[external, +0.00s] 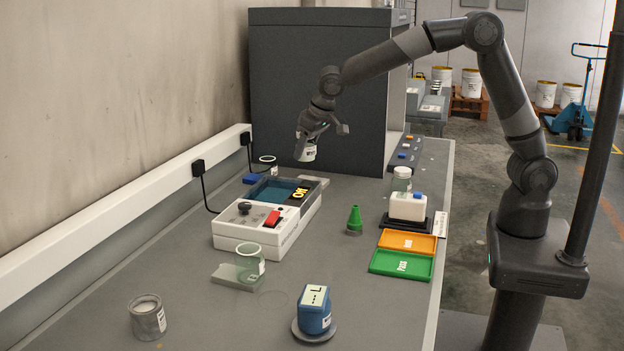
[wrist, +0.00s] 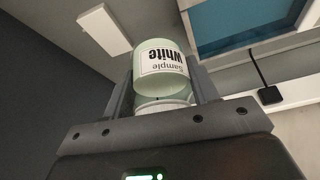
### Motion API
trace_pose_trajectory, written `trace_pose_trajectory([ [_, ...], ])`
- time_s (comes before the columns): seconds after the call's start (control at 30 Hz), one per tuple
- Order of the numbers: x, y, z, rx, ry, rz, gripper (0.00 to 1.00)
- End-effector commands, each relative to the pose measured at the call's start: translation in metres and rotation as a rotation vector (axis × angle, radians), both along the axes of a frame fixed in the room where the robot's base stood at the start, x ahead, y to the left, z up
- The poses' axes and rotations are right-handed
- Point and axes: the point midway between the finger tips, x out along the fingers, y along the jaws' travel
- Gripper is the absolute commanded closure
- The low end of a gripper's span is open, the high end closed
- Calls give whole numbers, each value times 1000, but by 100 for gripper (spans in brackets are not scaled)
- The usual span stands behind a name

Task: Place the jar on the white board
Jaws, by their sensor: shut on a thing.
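The jar (external: 306,152) is clear with a pale lid and a label; in the wrist view its label on the jar (wrist: 160,58) reads "Sample White". My gripper (external: 316,132) is shut on it and holds it in the air above the far end of the bench, tilted. In the wrist view the fingers of my gripper (wrist: 162,88) lie on both sides of the jar. A pale flat board (external: 316,181) lies beyond the white machine; it looks white in the wrist view, the board (wrist: 97,30) lying at upper left, apart from the jar and bare.
The white machine (external: 244,236) with a dark blue window stands near the wall. Another pale slab (external: 226,276) has a clear jar (external: 250,260) at it. A large dark cabinet (external: 325,80) stands behind.

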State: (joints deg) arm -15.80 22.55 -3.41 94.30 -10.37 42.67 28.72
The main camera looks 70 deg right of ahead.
Motion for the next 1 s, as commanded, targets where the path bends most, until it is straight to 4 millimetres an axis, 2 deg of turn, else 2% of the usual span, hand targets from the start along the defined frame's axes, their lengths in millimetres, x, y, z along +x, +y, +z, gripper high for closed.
trace_pose_trajectory([
  [0.03, 5, -23, 1, 1, -1, -36, 73],
  [0.1, 10, -49, 1, 1, -1, -75, 73],
  [0.2, 13, -75, 2, 1, 0, -115, 73],
  [0.3, 15, -91, 2, 0, 0, -139, 73],
  [0.37, 15, -95, -2, 0, 1, -146, 73],
  [0.6, 15, -98, -45, -1, 4, -150, 73],
  [0.87, 15, -98, -68, -1, 2, -149, 73],
  [1.0, 15, -98, -88, 0, 3, -150, 73],
])
